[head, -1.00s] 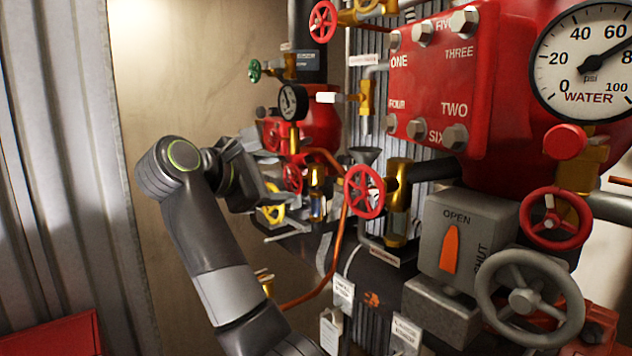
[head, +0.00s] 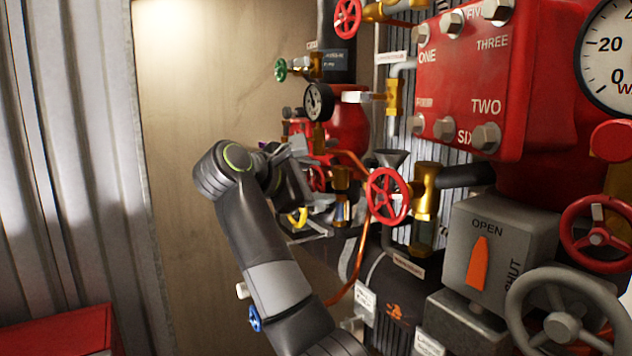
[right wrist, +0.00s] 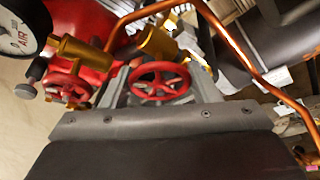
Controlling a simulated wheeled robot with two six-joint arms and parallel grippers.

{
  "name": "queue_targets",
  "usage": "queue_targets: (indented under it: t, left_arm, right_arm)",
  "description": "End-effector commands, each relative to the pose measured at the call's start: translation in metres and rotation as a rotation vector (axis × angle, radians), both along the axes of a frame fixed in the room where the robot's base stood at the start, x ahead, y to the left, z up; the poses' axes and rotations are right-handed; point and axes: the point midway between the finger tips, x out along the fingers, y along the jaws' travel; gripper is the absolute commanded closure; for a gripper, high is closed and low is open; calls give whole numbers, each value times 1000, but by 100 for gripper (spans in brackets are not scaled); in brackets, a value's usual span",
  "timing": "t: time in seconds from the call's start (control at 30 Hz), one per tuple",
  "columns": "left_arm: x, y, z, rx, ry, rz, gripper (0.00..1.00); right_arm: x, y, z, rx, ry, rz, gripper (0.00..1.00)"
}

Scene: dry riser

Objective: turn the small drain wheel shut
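Several small red handwheels show, and I cannot read a label marking the drain wheel. In the right wrist view a red spoked wheel (right wrist: 160,82) lies just ahead of my right gripper (right wrist: 160,92), whose grey fingers stand apart on either side of it. I cannot tell whether they touch its rim. In the head view a red wheel (head: 318,178) is partly hidden behind my right gripper (head: 312,203). Another red wheel (head: 387,195) stands clear to the right, on a brass valve. My left gripper is not in view.
A copper pipe (head: 359,265) curves close to my right gripper. A black air gauge (head: 318,102) and brass fittings crowd above it. A grey OPEN/SHUT box (head: 500,245) and a large grey wheel (head: 565,325) stand at right. Free room lies left, before the beige wall (head: 185,150).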

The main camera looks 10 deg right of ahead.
Motion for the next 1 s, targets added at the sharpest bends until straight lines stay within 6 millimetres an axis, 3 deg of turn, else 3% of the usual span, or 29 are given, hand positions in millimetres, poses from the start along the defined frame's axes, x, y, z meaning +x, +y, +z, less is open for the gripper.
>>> queue_targets:
  t: [0.17, 0.5, 0.87, 0.9, 1.0]
  left_arm:
    - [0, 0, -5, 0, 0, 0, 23]
    - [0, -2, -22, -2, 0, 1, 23]
    - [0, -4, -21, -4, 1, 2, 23]
    - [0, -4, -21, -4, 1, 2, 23]
    - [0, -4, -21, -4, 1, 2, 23]
  right_arm:
    - [0, -1, -2, 17, -53, 1, 68]
    - [0, -1, -1, 117, -330, 0, 67]
    - [0, -1, 1, 125, -354, -1, 68]
    - [0, -1, 1, 125, -354, -1, 40]
    - [0, -1, 0, 126, -352, -1, 36]
